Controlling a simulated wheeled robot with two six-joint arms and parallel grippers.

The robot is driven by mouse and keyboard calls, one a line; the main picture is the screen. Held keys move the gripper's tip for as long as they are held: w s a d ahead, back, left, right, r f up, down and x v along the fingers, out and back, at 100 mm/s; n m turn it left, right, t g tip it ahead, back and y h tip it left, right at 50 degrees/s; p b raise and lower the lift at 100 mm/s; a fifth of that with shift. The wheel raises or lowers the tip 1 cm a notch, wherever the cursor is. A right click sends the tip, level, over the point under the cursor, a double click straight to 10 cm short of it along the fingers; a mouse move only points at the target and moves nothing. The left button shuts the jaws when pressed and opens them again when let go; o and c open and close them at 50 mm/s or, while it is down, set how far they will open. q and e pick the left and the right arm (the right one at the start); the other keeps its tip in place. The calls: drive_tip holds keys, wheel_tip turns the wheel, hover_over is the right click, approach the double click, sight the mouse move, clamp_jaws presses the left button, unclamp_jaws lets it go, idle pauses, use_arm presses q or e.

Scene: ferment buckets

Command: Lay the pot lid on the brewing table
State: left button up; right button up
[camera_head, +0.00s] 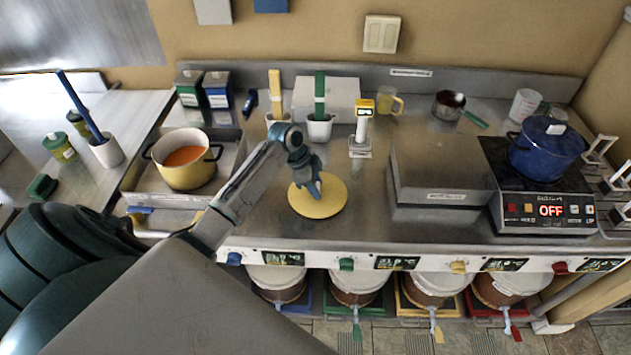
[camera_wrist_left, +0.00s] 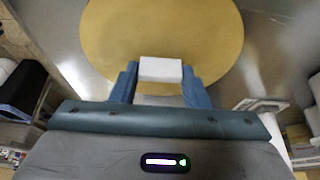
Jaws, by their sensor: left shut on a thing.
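The yellow pot lid (camera_head: 325,203) is at the middle of the metal brewing table (camera_head: 270,225), and from the head I cannot tell whether it touches the top. My left gripper (camera_head: 314,190) is above the lid and shut on its knob. In the left wrist view the lid (camera_wrist_left: 165,30) fills the top middle, and its white knob (camera_wrist_left: 160,69) sits between the blue fingers of my left gripper (camera_wrist_left: 160,82). A yellow pot (camera_head: 183,172) with orange liquid stands uncovered in a tray at the left. My right gripper is not in view.
A raised metal box (camera_head: 440,175) stands right of the lid. A blue pot (camera_head: 545,150) sits on a cooker reading OFF (camera_head: 545,212). A thermometer stand (camera_head: 361,135) and white holders (camera_head: 320,127) with green and yellow handles stand behind the lid.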

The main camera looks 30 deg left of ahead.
use_arm(q)
drive_tip(key=shift+f, duration=0.2)
drive_tip(key=o, duration=1)
drive_tip(key=shift+r, duration=0.1)
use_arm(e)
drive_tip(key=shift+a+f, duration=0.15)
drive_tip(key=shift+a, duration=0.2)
use_arm(q)
drive_tip(key=shift+a+r, duration=0.15)
drive_tip(key=shift+r, duration=0.1)
drive_tip(key=b+v, duration=0.4)
drive_tip(key=v, duration=0.7)
drive_tip(key=shift+s+r+b, duration=0.1)
drive_tip(key=shift+r+b, duration=0.2)
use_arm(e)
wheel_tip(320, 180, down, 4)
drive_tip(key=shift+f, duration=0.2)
use_arm(q)
drive_tip(key=shift+f, duration=0.1)
